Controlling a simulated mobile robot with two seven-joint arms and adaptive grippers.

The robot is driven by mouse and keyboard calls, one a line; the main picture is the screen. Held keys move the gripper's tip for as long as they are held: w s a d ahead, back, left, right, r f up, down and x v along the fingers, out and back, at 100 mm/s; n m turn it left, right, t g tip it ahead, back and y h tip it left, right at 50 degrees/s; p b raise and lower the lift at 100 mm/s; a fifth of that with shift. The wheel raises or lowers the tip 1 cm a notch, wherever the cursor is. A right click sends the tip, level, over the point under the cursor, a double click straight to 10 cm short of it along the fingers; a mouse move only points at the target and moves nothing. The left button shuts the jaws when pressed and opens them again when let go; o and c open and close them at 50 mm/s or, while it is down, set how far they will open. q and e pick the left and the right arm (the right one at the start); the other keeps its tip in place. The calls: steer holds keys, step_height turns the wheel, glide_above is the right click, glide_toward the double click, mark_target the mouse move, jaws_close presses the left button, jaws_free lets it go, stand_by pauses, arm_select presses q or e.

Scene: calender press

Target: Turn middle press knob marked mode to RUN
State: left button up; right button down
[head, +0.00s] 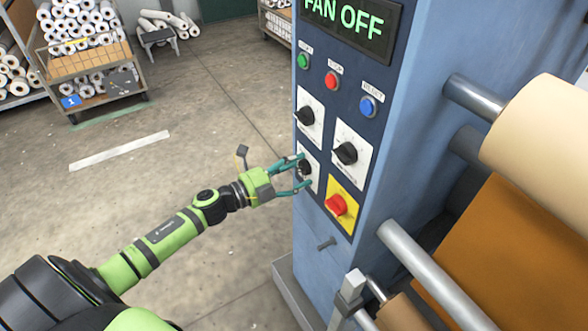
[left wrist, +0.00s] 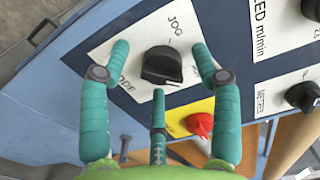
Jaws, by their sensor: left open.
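The mode knob (head: 304,167) is a black dial on a white plate, lowest of the left column on the press panel. In the left wrist view the black knob (left wrist: 162,66) shows with the word JOG beside it and MODE partly covered by a finger. A RUN label is not visible, and I cannot tell which mark the knob points at. My left gripper (head: 305,171) is open at the panel, its fingers on either side of the knob. In the left wrist view the gripper (left wrist: 162,56) straddles the knob, with gaps to both sides; contact is not clear. My right gripper is out of view.
A red knob on a yellow plate (head: 336,205) sits just below right, with other black knobs (head: 345,153) nearby. Green, red and blue buttons (head: 368,106) and a FAN OFF display (head: 347,22) are above. Rollers (head: 430,270) stand right.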

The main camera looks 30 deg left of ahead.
arm_select(q)
steer(key=shift+s, duration=0.15)
steer(key=v, duration=1.1)
steer(key=shift+s+a, duration=0.3)
steer(key=shift+a, duration=0.05)
steer(key=shift+f, duration=0.1)
steer(key=s+a+f+n+g+y, duration=0.1)
steer(key=s+a+f+n+y, duration=0.15)
steer(key=f+n, duration=0.45)
steer(key=s+a+f+n+g+y, duration=0.2)
steer(key=f+y, duration=0.2)
steer(key=f, duration=0.8)
steer(key=s+a+f+n+g+y, duration=0.1)
steer(key=s+a+f+n+y, duration=0.15)
steer(key=f+n, duration=0.45)
steer(key=s+d+f+n+g, duration=0.2)
steer(key=s+d+f+g, duration=0.15)
steer(key=s+f, duration=0.45)
steer(key=s+d+f+n+g, duration=0.15)
steer(key=s+d+f, duration=0.25)
steer(key=s+f, duration=0.4)
steer(key=s+d+f+n+g, duration=0.2)
steer(key=s+d+f+g, duration=0.3)
steer(key=s, duration=0.7)
steer(key=d+f, duration=0.2)
steer(key=d, duration=0.2)
steer(key=shift+s+d+f+g, duration=0.2)
steer(key=shift+d+g, duration=0.1)
steer(key=shift+d, duration=0.05)
